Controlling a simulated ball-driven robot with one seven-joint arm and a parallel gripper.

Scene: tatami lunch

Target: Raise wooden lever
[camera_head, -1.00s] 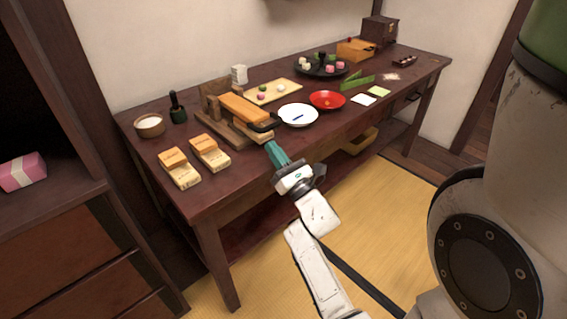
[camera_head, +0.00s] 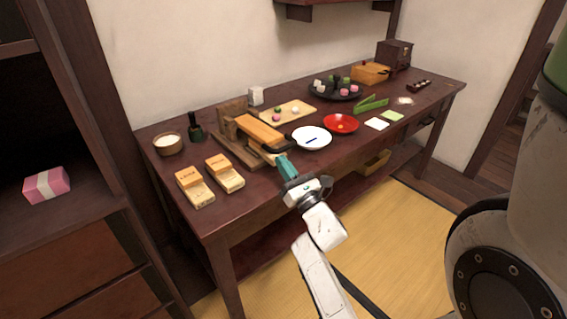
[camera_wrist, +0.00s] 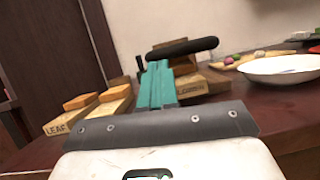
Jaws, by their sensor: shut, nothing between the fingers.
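The wooden lever (camera_head: 260,132) is an orange-brown bar with a black handle (camera_head: 290,147) at its front right end. It lies nearly level on a wooden press frame (camera_head: 226,148) on the dark table. In the wrist view the black handle (camera_wrist: 183,47) crosses just beyond the fingertips. My gripper (camera_head: 283,160), with teal fingers, is shut and empty at the table's front edge, close to the handle's end. The fingers also show in the wrist view (camera_wrist: 156,70), below the handle in the picture. I cannot tell whether they touch it.
Two wooden blocks (camera_head: 196,188) stand left of the press, one marked LEAF in the wrist view (camera_wrist: 70,127). A white plate (camera_head: 312,143) is close on the right, then a red dish (camera_head: 341,129). A mochi board (camera_head: 298,107) lies behind.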

